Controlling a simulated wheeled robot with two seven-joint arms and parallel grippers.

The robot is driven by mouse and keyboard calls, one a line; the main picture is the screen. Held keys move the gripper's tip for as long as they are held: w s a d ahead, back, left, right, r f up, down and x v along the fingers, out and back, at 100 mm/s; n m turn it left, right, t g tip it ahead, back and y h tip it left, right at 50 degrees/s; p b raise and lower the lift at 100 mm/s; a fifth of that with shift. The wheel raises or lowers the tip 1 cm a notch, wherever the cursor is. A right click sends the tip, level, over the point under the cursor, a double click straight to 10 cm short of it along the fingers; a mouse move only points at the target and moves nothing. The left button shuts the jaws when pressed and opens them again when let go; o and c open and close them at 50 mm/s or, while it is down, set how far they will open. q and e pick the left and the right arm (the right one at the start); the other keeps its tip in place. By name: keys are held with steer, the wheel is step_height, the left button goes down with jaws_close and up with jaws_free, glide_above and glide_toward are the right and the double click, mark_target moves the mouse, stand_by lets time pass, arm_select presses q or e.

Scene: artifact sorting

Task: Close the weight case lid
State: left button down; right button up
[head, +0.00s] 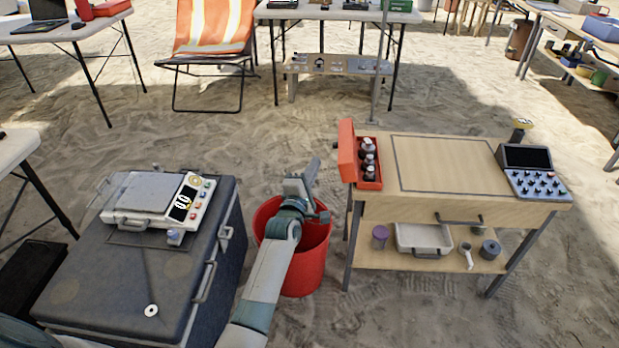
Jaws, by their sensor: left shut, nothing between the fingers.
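The weight case (371,184) is an orange-red box on the left end of the wooden workbench. Its lid (347,152) stands open, upright along the case's left side. My left gripper (313,172) is shut and empty. In the picture it is just left of the open lid, above the red bucket, with a visible gap to the lid. My right gripper is not in view.
The workbench (440,165) has a clear outlined top and a control box (535,180) at its right end. A red bucket (310,262) stands beside it. A dark chest (185,280) with a scale (140,195) is on the left.

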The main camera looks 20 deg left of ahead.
mark_target(344, 149)
arm_select(q)
steer(key=w+d, duration=0.1)
steer(key=w, duration=0.1)
steer(key=w+d+r, duration=0.1)
steer(key=d, duration=0.1)
steer(key=shift+w+d+r, duration=0.1)
steer(key=shift+w+d, duration=0.2)
steer(key=shift+w, duration=0.05)
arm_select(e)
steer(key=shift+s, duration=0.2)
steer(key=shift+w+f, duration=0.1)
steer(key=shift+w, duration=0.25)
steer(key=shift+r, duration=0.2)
